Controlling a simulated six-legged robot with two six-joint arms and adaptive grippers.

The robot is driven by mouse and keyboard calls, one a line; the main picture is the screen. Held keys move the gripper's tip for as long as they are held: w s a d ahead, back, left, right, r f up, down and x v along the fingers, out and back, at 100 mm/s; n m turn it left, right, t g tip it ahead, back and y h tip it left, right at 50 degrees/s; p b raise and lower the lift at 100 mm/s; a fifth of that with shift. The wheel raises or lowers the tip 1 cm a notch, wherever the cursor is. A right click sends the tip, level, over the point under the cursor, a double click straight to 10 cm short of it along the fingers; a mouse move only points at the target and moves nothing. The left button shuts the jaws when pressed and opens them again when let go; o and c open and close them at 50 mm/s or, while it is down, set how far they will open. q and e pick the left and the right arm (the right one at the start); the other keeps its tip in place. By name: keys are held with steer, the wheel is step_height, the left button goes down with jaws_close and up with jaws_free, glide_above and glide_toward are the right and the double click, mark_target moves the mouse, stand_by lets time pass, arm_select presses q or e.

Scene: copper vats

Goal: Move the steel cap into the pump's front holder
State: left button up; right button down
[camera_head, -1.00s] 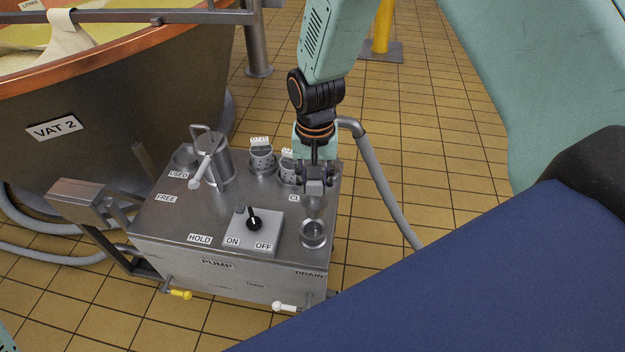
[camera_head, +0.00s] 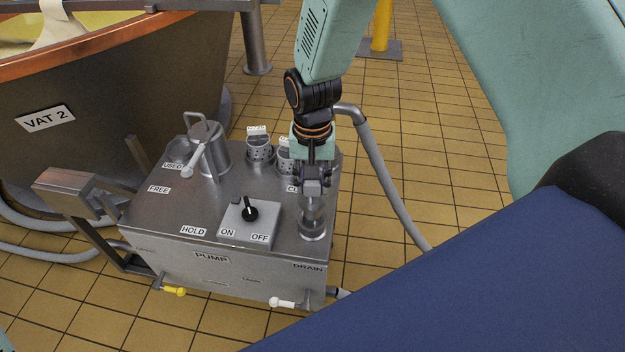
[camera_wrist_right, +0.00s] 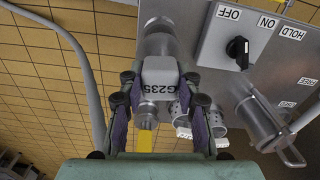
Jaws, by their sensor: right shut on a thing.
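My right gripper (camera_head: 314,180) points down over the front right corner of the steel pump box (camera_head: 262,268). It is shut on the steel cap (camera_head: 312,207), which hangs upright just below the fingers. The cap is at the front holder (camera_head: 313,232), a short round steel cup on the pump top near the DRAIN label. I cannot tell whether the cap's lower end is inside the cup or just above it. In the right wrist view, the fingers (camera_wrist_right: 162,98) grip a pale grey block marked with characters (camera_wrist_right: 160,73). My left gripper is not in view.
A switch plate with a black knob (camera_head: 250,214) stands left of the holder. Perforated cups (camera_head: 260,149) and a steel canister with a handle (camera_head: 206,150) stand behind. A grey hose (camera_head: 375,180) runs to the right. The copper vat (camera_head: 110,105) is at left.

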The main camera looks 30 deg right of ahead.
mark_target(312, 200)
steer(key=shift+a+p, duration=0.1)
steer(key=shift+p, duration=0.35)
stand_by(0.3)
steer(key=shift+f+b, duration=1.15)
steer(key=shift+f, duration=1.5)
steer(key=shift+f, duration=0.5)
stand_by(0.6)
steer(key=c, duration=0.8)
jaws_free()
steer(key=shift+c, duration=0.2)
step_height(312, 200, up, 12)
